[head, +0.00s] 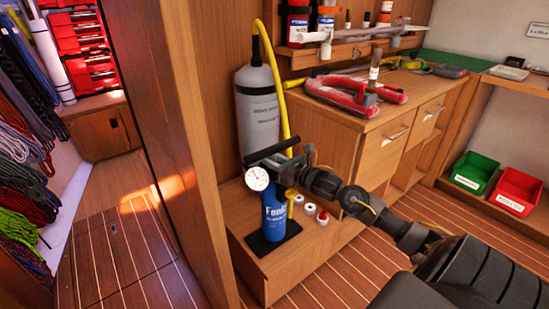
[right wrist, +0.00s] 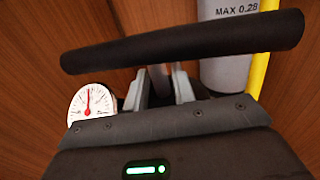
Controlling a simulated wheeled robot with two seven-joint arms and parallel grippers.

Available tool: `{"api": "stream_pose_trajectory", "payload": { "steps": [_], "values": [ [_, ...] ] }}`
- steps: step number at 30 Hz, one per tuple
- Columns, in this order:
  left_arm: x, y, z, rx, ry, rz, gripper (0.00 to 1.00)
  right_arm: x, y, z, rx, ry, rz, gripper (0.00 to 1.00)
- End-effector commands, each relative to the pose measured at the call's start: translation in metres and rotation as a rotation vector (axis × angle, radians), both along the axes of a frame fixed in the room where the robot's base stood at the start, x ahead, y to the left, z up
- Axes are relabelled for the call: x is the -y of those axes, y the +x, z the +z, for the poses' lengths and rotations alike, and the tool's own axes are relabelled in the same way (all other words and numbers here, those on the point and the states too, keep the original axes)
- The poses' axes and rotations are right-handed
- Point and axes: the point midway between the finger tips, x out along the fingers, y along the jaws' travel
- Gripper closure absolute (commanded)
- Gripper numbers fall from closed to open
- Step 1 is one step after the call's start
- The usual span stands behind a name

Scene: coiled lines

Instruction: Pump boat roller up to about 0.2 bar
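The boat roller (head: 258,115) is a grey upright cylinder on the low wooden step; part of it shows in the right wrist view (right wrist: 228,55), marked MAX 0.28. A yellow hose (head: 276,75) runs from its top down to the blue pump (head: 274,218). The pump stands upright on a black foot plate. Its round white gauge (head: 257,178) has a red needle pointing nearly straight up in the right wrist view (right wrist: 90,103). My right gripper (head: 291,168) is at the black pump handle (head: 278,152), its fingers closed around the shaft under the bar. My left gripper is out of view.
Small caps (head: 309,208) lie beside the pump. A wooden cabinet (head: 370,140) stands behind my right arm, with red tubing (head: 345,92) on top. Green (head: 475,172) and red (head: 517,190) bins sit at the right. A wooden partition rises left of the roller.

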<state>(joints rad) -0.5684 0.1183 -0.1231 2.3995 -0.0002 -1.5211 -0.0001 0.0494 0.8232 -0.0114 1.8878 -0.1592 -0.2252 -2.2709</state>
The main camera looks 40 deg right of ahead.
Motion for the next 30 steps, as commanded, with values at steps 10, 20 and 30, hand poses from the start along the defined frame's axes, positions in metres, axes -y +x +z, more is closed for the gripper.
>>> {"api": "stream_pose_trajectory", "payload": {
  "steps": [10,20,30],
  "values": [
    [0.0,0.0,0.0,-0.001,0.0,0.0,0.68,0.001,0.001,0.005,0.01,0.0,-0.002,0.64],
    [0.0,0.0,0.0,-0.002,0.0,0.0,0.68,0.007,-0.037,0.003,0.007,-0.002,-0.001,0.64],
    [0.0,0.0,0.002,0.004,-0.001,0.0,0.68,0.016,-0.088,0.004,0.006,0.0,-0.001,0.64]
  ]
}}
